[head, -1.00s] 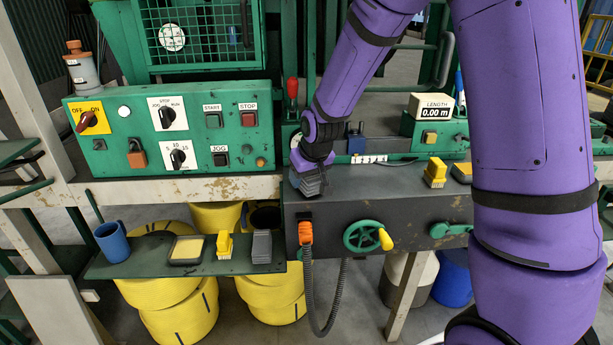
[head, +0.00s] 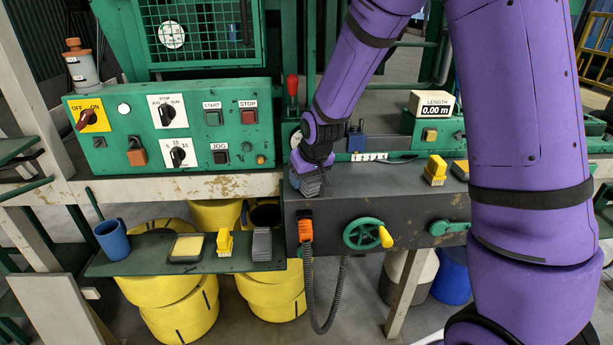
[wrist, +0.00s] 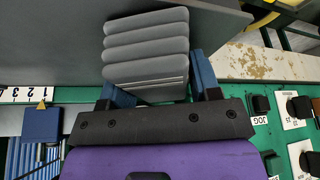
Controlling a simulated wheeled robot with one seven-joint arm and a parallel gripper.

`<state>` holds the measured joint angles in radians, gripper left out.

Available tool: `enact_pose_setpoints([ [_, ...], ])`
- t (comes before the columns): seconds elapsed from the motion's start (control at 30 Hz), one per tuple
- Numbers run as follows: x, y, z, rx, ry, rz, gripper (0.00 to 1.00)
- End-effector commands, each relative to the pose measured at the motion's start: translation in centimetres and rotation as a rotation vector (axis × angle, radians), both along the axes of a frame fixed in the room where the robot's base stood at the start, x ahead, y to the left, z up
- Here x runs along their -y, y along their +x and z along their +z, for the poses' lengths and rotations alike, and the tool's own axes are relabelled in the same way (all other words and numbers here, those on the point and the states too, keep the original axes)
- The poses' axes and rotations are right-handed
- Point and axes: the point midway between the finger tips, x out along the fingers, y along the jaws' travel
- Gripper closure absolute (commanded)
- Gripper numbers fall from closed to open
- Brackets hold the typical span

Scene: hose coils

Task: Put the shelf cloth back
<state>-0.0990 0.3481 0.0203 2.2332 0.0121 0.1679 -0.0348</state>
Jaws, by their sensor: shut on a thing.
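My gripper (head: 312,172) is shut on a grey folded cloth (wrist: 146,45). The cloth shows its stacked folds between the blue fingers in the wrist view. In the head view the gripper is at the left end of the dark grey machine bench (head: 380,190), and the held cloth (head: 309,187) is mostly hidden under it. I cannot tell whether the cloth touches the bench. Below and to the left, a dark green shelf (head: 140,266) carries another grey folded cloth (head: 262,244) at its right end.
The shelf also holds a blue mug (head: 112,240), a black tray with a yellow pad (head: 186,248) and a yellow brush (head: 225,243). Another yellow brush (head: 435,170) stands on the bench. An orange-ended hose (head: 306,229) and a green handwheel (head: 362,233) project from the bench front.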

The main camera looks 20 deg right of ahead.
Motion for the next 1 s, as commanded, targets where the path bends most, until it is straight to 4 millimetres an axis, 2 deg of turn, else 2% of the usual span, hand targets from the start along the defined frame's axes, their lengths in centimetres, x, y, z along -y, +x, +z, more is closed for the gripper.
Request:
enact_pose_setpoints([
  [0.37, 0.00, 0.00, -0.18, 0.000, 0.000, 0.000, 0.62],
  [0.4, 0.00, 0.00, -0.18, 0.000, 0.000, 0.000, 0.38],
  [0.5, 0.00, 0.00, -0.18, 0.000, 0.000, 0.000, 0.15],
  [0.53, 0.00, 0.00, -0.18, 0.000, 0.000, 0.000, 0.13],
  [1.0, 0.00, 0.00, -0.18, 0.000, 0.000, 0.000, 0.13],
])
